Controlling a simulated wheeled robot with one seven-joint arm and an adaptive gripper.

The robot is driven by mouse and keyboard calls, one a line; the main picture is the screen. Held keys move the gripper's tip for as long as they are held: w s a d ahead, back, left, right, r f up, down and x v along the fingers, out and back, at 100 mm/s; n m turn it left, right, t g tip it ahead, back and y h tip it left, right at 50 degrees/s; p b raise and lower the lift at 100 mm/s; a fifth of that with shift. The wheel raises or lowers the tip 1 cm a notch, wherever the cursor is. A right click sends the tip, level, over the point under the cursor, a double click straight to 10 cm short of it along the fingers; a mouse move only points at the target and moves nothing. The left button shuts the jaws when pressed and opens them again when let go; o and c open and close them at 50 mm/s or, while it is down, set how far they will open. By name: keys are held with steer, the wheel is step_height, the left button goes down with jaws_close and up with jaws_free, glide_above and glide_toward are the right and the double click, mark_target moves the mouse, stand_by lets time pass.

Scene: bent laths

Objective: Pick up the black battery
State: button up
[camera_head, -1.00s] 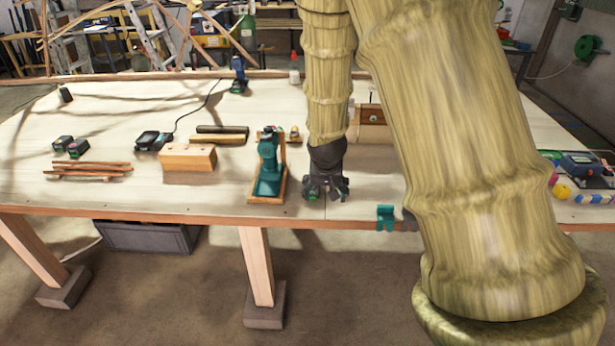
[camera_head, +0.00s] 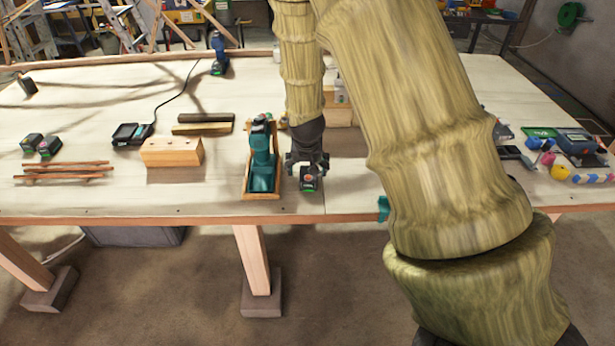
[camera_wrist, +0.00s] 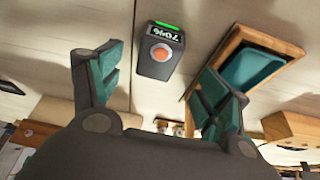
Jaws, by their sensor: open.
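A black battery (camera_wrist: 159,52) lies on the table in the wrist view. It has an orange round button, a "70%" display and a lit green strip. My gripper (camera_wrist: 160,90) is open, its teal-padded fingers spread. The battery is beyond the fingertips, roughly between them, and not held. In the head view, my gripper (camera_head: 307,164) hangs near the table's front edge, with the battery (camera_head: 309,182) showing at its fingers. The exact gap between fingers and battery cannot be told.
A teal tool in a wooden tray (camera_head: 248,190) stands just left of my gripper; the tray (camera_wrist: 292,50) is close to one finger in the wrist view. Two more dark batteries (camera_head: 48,147) lie far left. A wooden block (camera_head: 172,152) and charger (camera_head: 130,134) are further left.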

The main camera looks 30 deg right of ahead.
mark_target(308, 173)
steer(key=shift+f, duration=0.25)
steer(key=shift+d+p+x, duration=0.15)
steer(key=shift+p+x, duration=0.45)
steer(key=shift+x, duration=0.15)
steer(key=shift+d+p+x, duration=0.15)
steer(key=shift+p+x, duration=0.45)
steer(key=shift+x, duration=0.2)
steer(key=shift+w+p+x, duration=0.2)
steer(key=shift+p+x, duration=0.1)
steer(key=shift+x, duration=0.75)
steer(key=shift+r, duration=0.1)
steer(key=c, duration=1.4)
